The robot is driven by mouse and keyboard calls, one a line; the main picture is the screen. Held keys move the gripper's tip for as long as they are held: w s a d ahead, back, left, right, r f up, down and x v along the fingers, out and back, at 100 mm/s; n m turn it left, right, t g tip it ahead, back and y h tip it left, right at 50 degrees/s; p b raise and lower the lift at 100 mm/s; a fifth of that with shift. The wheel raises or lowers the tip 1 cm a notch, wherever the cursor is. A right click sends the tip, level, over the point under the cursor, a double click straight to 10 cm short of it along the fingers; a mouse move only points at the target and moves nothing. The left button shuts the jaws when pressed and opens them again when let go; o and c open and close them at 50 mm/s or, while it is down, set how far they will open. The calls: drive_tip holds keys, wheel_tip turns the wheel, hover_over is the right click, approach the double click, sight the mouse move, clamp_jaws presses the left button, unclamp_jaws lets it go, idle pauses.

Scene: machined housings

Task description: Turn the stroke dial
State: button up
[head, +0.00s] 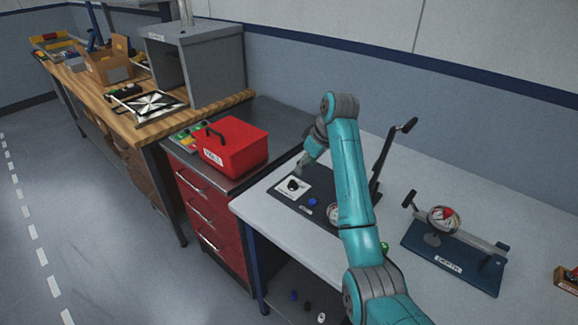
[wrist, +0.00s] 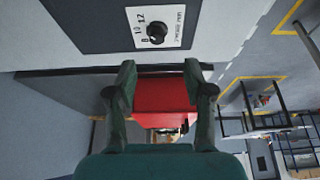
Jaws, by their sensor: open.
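The stroke dial is a black round knob on a white label plate, on a dark panel on the grey bench. In the head view the dial (head: 293,185) is at the panel's left end; in the wrist view the dial (wrist: 157,32) is at the top, with 8, 10 and 12 marked beside it. I cannot tell which mark it points to. My gripper (wrist: 162,75) is open and empty, its two fingers apart and clear of the dial. In the head view my gripper (head: 300,171) is small, just above and behind the dial.
A blue button (head: 312,202) and a partly hidden gauge (head: 334,213) sit beside the dial, with a tall black lever (head: 388,155) behind. A red toolbox (head: 232,147) stands on the drawer cabinet at left. A depth gauge stand (head: 452,262) is at right.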

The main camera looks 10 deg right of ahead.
sight(293, 182)
drive_tip(key=x, duration=1)
drive_tip(key=shift+w+f, duration=0.25)
drive_tip(key=shift+w, duration=0.25)
clamp_jaws()
